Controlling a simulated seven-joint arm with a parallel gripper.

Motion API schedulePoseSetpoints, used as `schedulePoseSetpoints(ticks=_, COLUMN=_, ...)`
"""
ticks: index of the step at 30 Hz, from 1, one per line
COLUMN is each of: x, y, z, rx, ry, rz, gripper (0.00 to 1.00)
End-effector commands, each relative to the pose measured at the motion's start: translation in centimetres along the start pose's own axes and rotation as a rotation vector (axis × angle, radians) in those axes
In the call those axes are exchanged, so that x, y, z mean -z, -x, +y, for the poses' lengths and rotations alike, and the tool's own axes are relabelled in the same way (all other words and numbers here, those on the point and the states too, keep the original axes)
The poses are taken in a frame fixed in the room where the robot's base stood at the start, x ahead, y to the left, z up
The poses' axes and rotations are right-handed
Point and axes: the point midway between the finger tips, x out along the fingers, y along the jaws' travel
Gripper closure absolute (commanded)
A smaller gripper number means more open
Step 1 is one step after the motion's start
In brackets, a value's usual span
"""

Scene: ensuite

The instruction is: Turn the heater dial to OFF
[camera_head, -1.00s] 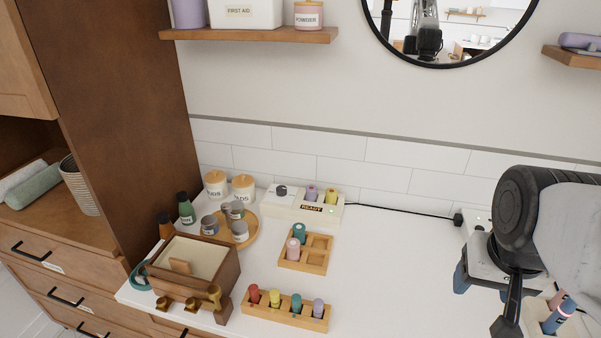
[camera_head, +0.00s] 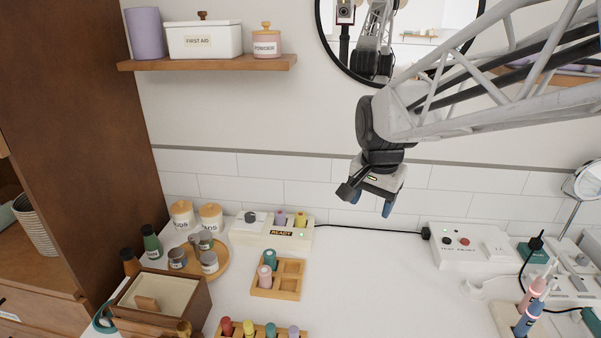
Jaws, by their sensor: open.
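A purple-topped and a yellow-topped piece sit in the box's right half. My gripper (camera_head: 372,203) is open and empty, with blue fingertips pointing down. It hangs above the counter, to the right of the heater and apart from it.
A wooden tray (camera_head: 290,283) with two capped bottles stands in front of the heater. A round tray (camera_head: 218,268) with jars is at left, beside a wooden box (camera_head: 202,301). A white box with knobs (camera_head: 473,245) stands at right. The middle of the counter is clear.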

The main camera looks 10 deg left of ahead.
Motion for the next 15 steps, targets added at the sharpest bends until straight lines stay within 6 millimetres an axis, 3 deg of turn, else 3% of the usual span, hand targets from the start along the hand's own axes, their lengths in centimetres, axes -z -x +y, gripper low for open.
schedulePoseSetpoints(ticks=15, x=4.1, y=-4.4, z=-13.1, rx=-0.026, ry=-0.218, rz=-0.043, gripper=0.37)
